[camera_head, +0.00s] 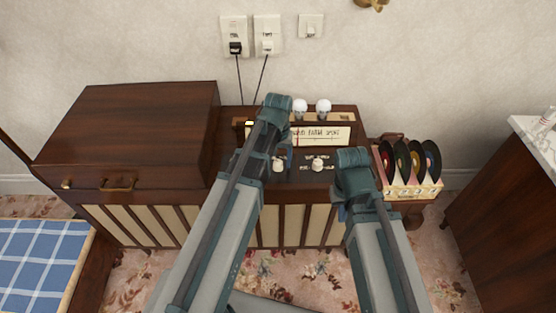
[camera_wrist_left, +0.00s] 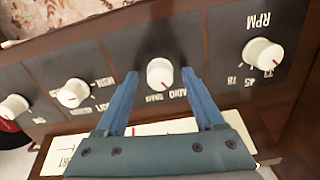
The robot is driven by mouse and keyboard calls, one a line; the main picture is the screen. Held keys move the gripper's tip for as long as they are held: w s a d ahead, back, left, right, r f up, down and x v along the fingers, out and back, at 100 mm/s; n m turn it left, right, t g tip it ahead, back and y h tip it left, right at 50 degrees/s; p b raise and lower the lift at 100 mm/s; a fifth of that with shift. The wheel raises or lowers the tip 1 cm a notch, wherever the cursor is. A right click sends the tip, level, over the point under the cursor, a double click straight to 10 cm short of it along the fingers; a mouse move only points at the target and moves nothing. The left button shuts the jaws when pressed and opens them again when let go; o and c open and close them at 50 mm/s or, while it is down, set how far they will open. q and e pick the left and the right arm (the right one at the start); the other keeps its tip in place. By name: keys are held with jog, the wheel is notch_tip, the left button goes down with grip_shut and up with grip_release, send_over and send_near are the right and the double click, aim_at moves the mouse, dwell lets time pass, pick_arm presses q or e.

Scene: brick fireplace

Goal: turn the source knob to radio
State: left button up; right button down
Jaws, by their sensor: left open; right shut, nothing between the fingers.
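The source knob (camera_wrist_left: 160,73) is a round white knob on the dark panel, with upside-down RADIO lettering beside it in the left wrist view. Its red mark points down and slightly right in that view, near the lettering. My left gripper (camera_wrist_left: 160,76) is open, with one blue finger on each side of the knob; I cannot tell whether they touch it. In the head view the knob (camera_head: 278,167) shows just under my left gripper (camera_head: 283,156). My right gripper (camera_head: 341,212) is shut and empty, low at the console's right front, mostly hidden by its wrist.
The RPM knob (camera_wrist_left: 262,54) and another white knob (camera_wrist_left: 74,92) flank the source knob. A record rack (camera_head: 410,190) stands right of the console, and a closed wooden box (camera_head: 140,130) is at left. Two white bulb-like pieces (camera_head: 312,107) stand behind the panel.

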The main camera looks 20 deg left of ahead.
aim_at(278, 162)
pick_arm(q)
notch_tip(278, 162, up, 14)
jog(key=p, duration=1.3)
jog(key=shift+f, duration=0.2)
pick_arm(e)
notch_tip(278, 162, up, 14)
jog(key=shift+f, duration=0.2)
pick_arm(q)
jog(key=s+d+m+y, duration=0.1)
jog(key=s+d+m, duration=0.4)
jog(key=s+d, duration=0.5)
jog(key=s, duration=0.4)
jog(key=shift+s+d, duration=0.25)
jog(key=shift+r, duration=0.1)
